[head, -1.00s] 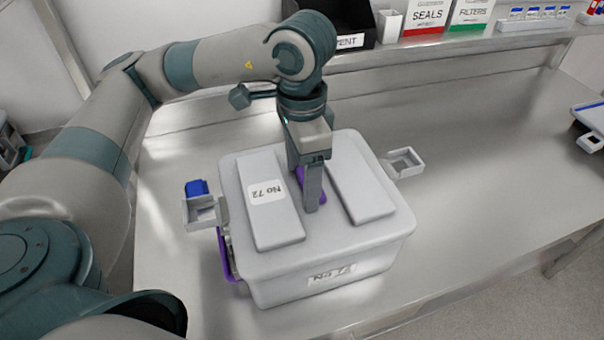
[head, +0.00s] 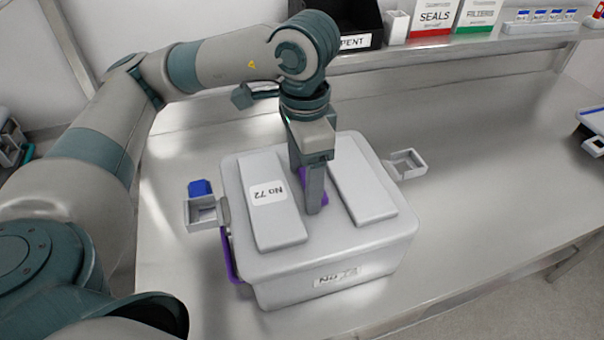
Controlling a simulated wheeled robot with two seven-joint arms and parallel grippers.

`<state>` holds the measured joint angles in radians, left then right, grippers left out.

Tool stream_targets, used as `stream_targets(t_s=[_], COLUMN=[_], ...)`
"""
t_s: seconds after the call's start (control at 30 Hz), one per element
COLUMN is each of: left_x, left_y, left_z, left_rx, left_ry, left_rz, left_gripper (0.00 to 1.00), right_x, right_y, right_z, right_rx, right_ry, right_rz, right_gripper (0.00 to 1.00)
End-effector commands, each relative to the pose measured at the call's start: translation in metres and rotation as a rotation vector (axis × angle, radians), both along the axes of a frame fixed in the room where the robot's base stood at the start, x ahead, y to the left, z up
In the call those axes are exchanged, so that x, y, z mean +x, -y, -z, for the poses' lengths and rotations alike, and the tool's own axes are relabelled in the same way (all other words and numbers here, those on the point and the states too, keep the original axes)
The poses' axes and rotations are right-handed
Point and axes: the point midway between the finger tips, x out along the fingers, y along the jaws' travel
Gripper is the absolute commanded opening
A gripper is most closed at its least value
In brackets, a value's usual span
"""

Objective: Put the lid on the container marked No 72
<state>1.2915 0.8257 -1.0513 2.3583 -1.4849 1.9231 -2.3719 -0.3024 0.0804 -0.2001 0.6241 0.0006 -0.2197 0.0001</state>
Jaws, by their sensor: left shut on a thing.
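The white container (head: 337,283) stands on the steel bench with a label on its front wall that looks blurred and upside down. The white lid (head: 365,192), with an upside-down "No 72" label on its left raised panel, lies over the container's top. It looks level and lined up with the walls; whether it is fully seated cannot be told. My right gripper does not show.
Open white brackets stick out at the container's left (head: 203,213) and right (head: 407,164). A blue piece (head: 199,188) is by the left one, and a purple part (head: 230,258) hangs at the left side. A shelf behind holds a black bin (head: 362,18) and boxes.

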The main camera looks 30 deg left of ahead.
Motion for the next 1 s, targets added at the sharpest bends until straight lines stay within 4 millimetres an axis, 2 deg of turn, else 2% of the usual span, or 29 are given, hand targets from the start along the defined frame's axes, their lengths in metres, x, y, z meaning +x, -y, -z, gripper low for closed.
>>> stream_targets(t_s=[0.03,0.33,0.37,0.4,0.43,0.63,0.7,1.0], left_x=[0.0005,0.0005,0.0004,0.0003,0.0003,0.0002,-0.0003,0.0], left_y=[0.0002,0.0002,0.0001,0.0002,0.0002,0.0002,0.0001,0.0002], left_z=[0.0085,0.0106,0.0106,0.0107,0.0107,0.011,0.012,0.0105], left_rx=[-0.001,-0.001,-0.001,-0.001,-0.001,-0.001,0.0,0.0], left_ry=[0.002,0.002,0.002,0.002,0.002,0.001,-0.001,0.0], left_rz=[0.0,0.0,0.0,0.0,0.0,0.0,0.0,0.0], left_gripper=[0.23,0.23,0.77,0.87,0.92,0.92,1.0,1.0], right_x=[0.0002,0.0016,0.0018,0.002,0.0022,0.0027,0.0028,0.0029], right_y=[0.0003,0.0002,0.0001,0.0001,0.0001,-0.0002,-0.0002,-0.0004], right_z=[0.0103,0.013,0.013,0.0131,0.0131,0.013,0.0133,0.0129], right_rx=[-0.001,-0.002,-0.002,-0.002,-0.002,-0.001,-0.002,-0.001], right_ry=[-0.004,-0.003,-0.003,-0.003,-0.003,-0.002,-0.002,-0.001], right_rz=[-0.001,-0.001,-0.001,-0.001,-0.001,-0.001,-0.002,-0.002], right_gripper=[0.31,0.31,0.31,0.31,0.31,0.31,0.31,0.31])
